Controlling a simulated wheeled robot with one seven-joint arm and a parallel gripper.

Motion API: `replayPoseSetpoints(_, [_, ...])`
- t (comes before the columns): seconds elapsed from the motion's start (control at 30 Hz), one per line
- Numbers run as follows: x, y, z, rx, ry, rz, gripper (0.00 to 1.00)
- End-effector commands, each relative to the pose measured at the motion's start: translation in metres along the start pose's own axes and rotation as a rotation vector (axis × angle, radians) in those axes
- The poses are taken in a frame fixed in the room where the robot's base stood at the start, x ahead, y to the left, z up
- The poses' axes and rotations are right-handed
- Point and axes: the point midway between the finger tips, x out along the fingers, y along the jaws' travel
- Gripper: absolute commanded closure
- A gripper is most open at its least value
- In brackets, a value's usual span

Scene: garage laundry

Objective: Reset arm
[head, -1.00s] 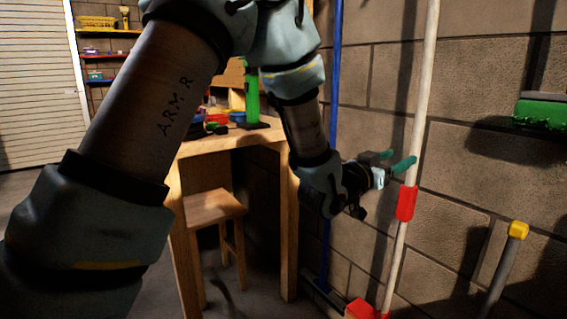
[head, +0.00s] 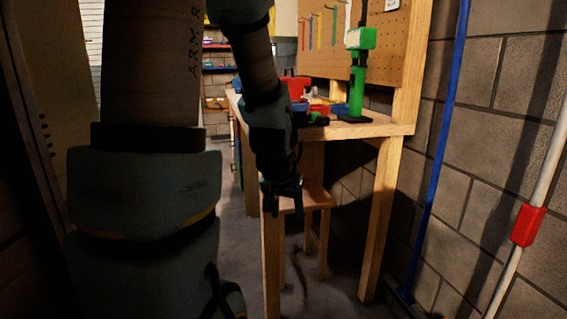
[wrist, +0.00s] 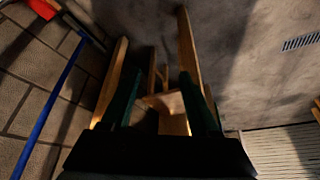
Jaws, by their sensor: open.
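My gripper (head: 283,201) hangs low at the end of my arm, in front of the wooden stool and workbench in the head view. It is dark and in shadow there. In the wrist view my gripper (wrist: 163,112) shows two green fingers spread apart with nothing between them. Beyond the fingers the wooden stool (wrist: 160,100) and wooden legs are visible. My arm is bent, with its large upper links filling the left of the head view.
The wooden workbench (head: 385,128) holds a green tool stand (head: 358,80) and several coloured items. A stool (head: 314,194) stands under it. A blue pole (head: 438,150) and a white pole with a red band (head: 527,226) lean along the block wall at right. Some floor (head: 235,240) is clear.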

Motion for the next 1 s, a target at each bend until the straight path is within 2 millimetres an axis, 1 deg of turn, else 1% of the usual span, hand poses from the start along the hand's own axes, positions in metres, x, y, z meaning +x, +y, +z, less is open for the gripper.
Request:
replayPoseSetpoints(0.03, [-0.006,-0.015,0.018,-0.046,-0.056,-0.017,0.38])
replayPoseSetpoints(0.07, [-0.01,-0.022,0.028,-0.071,-0.091,-0.024,0.38])
replayPoseSetpoints(0.1, [-0.015,-0.03,0.043,-0.105,-0.139,-0.031,0.38])
replayPoseSetpoints(0.23, [-0.035,-0.049,0.09,-0.213,-0.288,-0.042,0.38])
replayPoseSetpoints(0.27, [-0.044,-0.05,0.091,-0.221,-0.304,-0.041,0.38])
replayPoseSetpoints(0.3, [-0.055,-0.048,0.083,-0.211,-0.298,-0.04,0.38])
replayPoseSetpoints(0.47, [-0.084,-0.048,0.068,-0.208,-0.296,-0.04,0.38])
replayPoseSetpoints(0.57, [-0.106,-0.049,0.058,-0.207,-0.296,-0.04,0.38])
replayPoseSetpoints(0.7, [-0.142,-0.049,0.041,-0.207,-0.295,-0.04,0.38])
replayPoseSetpoints(0.8, [-0.165,-0.05,0.03,-0.206,-0.295,-0.04,0.38])
replayPoseSetpoints(0.9, [-0.179,-0.05,0.023,-0.206,-0.295,-0.04,0.38])
replayPoseSetpoints(1.0, [-0.187,-0.05,0.02,-0.206,-0.295,-0.04,0.38])
